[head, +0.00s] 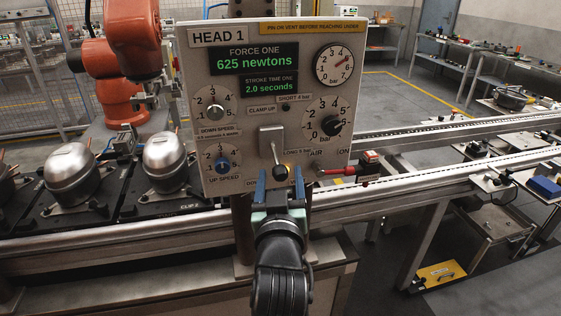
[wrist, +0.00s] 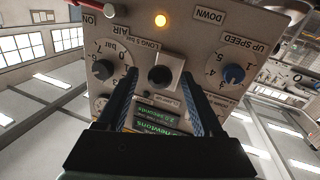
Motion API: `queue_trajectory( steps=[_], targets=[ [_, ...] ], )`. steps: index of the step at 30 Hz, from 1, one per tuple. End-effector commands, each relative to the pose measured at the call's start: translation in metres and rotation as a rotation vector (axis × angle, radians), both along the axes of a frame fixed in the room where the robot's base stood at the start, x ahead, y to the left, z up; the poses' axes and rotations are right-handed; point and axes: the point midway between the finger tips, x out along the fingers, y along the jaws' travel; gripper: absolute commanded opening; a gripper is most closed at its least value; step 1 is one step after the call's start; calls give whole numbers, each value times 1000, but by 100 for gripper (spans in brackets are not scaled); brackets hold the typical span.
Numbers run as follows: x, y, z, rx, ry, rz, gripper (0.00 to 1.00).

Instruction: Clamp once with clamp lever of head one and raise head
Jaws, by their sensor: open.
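The clamp lever (head: 274,150) of the HEAD 1 panel (head: 205,75) is a grey plate and shaft ending in a black knob, and it points down. In the wrist view, which is upside down, the black knob (wrist: 161,77) faces me. My gripper (head: 280,184) is open, with its blue fingers apart just below and either side of the knob. In the wrist view my gripper (wrist: 159,85) has one finger on each side of the knob, with gaps visible. I cannot tell how deep the knob is between them. "CLAMP UP" is printed above the lever.
Displays read 625 newtons and 2.0 seconds. A blue up-speed dial (head: 222,165), a black air dial (head: 332,126) and a red-handled valve (head: 345,170) flank the lever. An amber lamp (wrist: 161,20) is lit. Silver compressors (head: 165,160) stand on pallets at left.

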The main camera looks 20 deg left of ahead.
Motion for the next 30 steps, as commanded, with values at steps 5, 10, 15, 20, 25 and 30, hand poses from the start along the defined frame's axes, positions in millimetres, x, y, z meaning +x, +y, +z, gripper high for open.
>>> queue_trajectory(
  steps=[5, 10, 15, 20, 25, 30],
  targets=[
    [25, 9, 1, 1, 0, 1, 68],
    [39, 14, 1, 0, -1, 0, 68],
    [44, 16, 0, 1, 0, 0, 68],
    [45, 16, 0, 1, 0, 0, 68],
    [44, 16, 0, 1, 0, 0, 55],
    [44, 16, 0, 1, 0, 0, 25]
  ],
)
